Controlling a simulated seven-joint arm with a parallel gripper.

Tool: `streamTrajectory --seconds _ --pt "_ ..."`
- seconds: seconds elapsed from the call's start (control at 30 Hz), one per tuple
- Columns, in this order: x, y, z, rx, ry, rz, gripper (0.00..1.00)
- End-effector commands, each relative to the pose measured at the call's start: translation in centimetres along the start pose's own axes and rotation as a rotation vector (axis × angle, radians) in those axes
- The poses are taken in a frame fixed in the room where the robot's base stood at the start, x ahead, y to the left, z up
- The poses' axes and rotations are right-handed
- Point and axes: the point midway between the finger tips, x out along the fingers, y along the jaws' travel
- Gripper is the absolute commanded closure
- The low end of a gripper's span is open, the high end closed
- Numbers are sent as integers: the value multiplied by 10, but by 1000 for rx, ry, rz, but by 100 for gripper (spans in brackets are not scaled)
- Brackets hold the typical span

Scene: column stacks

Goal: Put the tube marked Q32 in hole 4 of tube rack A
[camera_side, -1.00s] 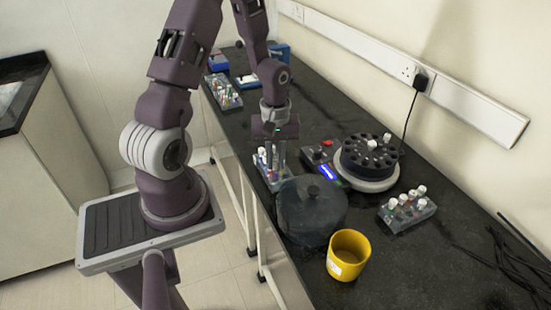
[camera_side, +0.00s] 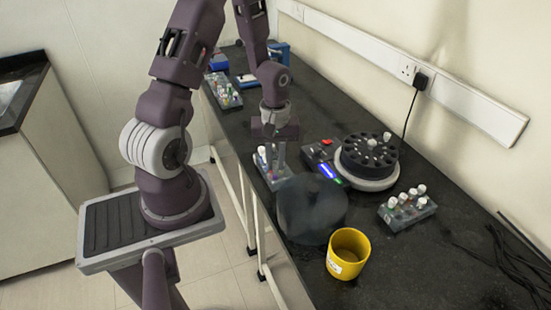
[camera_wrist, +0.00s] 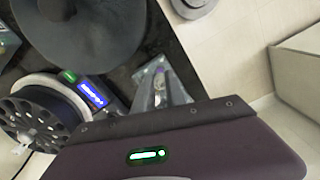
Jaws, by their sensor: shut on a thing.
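My gripper (camera_side: 276,160) points down over a tube rack (camera_side: 272,180) at the bench's near edge. In the wrist view its fingers (camera_wrist: 168,92) are close together around a small tube-like thing, with some colour showing between them. The label on this tube cannot be read, and whether its lower end is in the rack cannot be told. White-capped tubes stand in the rack beside the fingers. Another rack with several capped tubes (camera_side: 407,208) stands at the right, and one (camera_side: 223,90) stands farther back. No rack letter or hole number is readable.
A round black carousel (camera_side: 368,155) with a few white-capped tubes stands right of the gripper, beside a box with a lit blue display (camera_side: 327,170). A dark round domed object (camera_side: 312,212) and a yellow cup (camera_side: 348,254) are in front. Black cables lie at the right.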

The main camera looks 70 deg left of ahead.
Motion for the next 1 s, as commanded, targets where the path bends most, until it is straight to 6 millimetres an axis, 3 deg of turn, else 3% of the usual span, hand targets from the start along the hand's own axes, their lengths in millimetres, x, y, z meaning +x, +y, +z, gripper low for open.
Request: streamTrajectory --seconds 0.47,1.0 --pt "2 0 0 1 0 1 100" --pt "17 0 0 1 -1 0 100"
